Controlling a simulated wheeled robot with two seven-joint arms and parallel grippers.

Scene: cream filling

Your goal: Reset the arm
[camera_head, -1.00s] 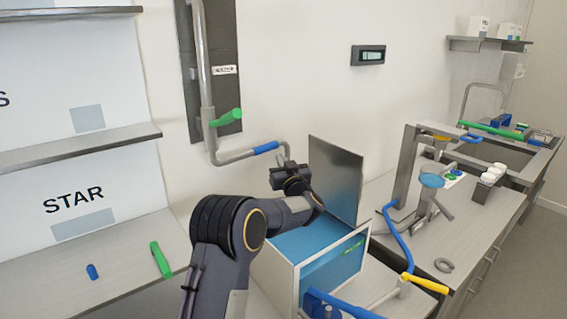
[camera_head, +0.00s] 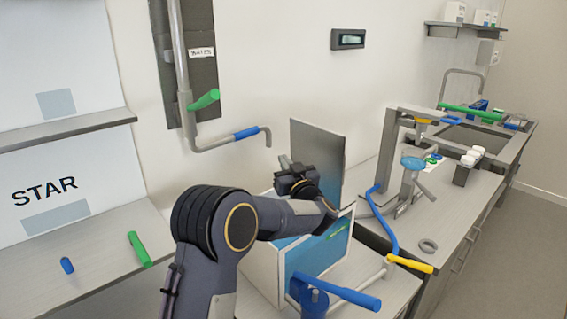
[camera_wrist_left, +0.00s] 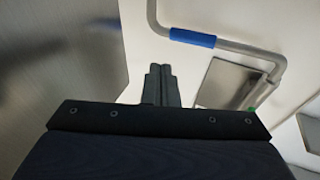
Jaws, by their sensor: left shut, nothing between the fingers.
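My left arm reaches in from the bottom of the head view and bends right. My left gripper (camera_head: 284,162) is shut and empty, in front of the upright grey panel (camera_head: 317,158) of the white-and-blue box (camera_head: 262,268). It is just below and right of the end of the wall-mounted water pipe (camera_head: 210,143), apart from it in the head view. In the left wrist view, its two fingers (camera_wrist_left: 161,72) are pressed together with nothing between them. The pipe's blue sleeve (camera_wrist_left: 192,37) lies beyond them, up and right. My right gripper is not in view.
A green cylinder (camera_head: 139,249) and a small blue one (camera_head: 67,265) lie on the left counter. Blue and yellow handles (camera_head: 410,264) stick out near the box.

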